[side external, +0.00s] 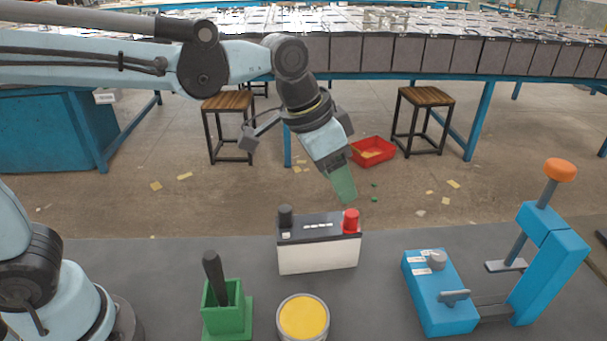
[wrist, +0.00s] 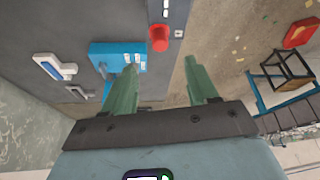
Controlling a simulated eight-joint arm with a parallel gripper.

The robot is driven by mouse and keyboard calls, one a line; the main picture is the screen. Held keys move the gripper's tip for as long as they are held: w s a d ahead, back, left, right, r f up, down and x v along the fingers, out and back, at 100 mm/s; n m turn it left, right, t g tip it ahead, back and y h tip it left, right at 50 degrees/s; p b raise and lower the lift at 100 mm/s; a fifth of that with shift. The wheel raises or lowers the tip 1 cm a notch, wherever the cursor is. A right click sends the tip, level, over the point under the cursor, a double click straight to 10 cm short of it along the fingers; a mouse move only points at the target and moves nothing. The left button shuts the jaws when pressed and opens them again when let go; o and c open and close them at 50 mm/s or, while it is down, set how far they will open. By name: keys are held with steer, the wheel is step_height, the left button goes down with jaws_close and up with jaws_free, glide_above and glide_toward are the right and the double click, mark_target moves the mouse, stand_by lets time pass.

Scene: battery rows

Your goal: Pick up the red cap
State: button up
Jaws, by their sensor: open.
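The red cap (side external: 351,220) stands on the right end of the top of a white and dark-topped battery (side external: 318,256). It also shows in the wrist view (wrist: 159,38), just beyond the fingertips and roughly between them. My gripper (side external: 345,196) has green fingers that point down, a little above the red cap in the side external view. In the wrist view my gripper (wrist: 161,64) is open, with nothing between its fingers. The fingers appear apart from the cap. A black cap (side external: 285,215) stands on the left end of the battery.
A green holder (side external: 227,318) with a dark handle and a yellow-topped can (side external: 303,317) stand in front of the battery. A blue fixture (side external: 440,295) with an orange knob (side external: 560,170) stands to the right. The dark surface between battery and fixture is clear.

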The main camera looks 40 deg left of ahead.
mark_target(349, 214)
steer(key=shift+s+x, duration=0.1)
steer(key=shift+x, duration=2.2)
steer(key=shift+s+x, duration=0.15)
steer(key=shift+x, duration=2.15)
steer(key=shift+a+f, duration=0.1)
steer(key=c, duration=1.1)
